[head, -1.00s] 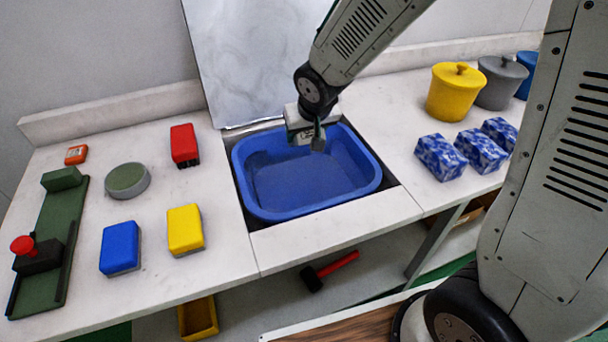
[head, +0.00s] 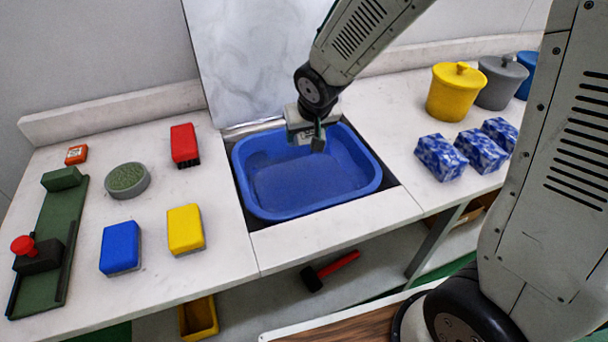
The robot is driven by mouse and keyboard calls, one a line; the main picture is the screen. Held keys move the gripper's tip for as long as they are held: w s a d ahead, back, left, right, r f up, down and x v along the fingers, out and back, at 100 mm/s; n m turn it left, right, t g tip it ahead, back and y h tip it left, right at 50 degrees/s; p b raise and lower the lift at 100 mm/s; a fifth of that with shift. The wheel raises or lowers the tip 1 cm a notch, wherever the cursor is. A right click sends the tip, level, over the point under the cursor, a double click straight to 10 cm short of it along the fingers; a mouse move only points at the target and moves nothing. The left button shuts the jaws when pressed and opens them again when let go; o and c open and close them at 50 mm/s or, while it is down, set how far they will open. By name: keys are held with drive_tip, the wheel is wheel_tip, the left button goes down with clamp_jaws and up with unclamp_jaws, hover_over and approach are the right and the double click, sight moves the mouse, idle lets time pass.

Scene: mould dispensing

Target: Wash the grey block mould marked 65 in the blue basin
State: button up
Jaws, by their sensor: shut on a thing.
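The blue basin (head: 262,205) is set into an opening in the white counter. Its floor looks a deeper, mottled blue. My gripper (head: 318,140) is over the back of the basin, pointing down. It is shut on a small grey block, which I take to be the grey block mould (head: 299,136); it is partly hidden by the gripper. The number 65 cannot be read at this size. I cannot tell whether the block touches the basin.
Left of the basin are a red brush (head: 184,145), yellow block (head: 185,229), blue block (head: 120,247), round grey dish (head: 128,180) and green rail (head: 42,235). Right are lidded pots (head: 455,92) and blue-white packs (head: 440,157). A grey panel (head: 255,60) stands behind.

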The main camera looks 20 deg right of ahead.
drive_tip(key=shift+r, duration=0.15)
drive_tip(key=shift+r, duration=1.9)
drive_tip(key=shift+s, duration=0.1)
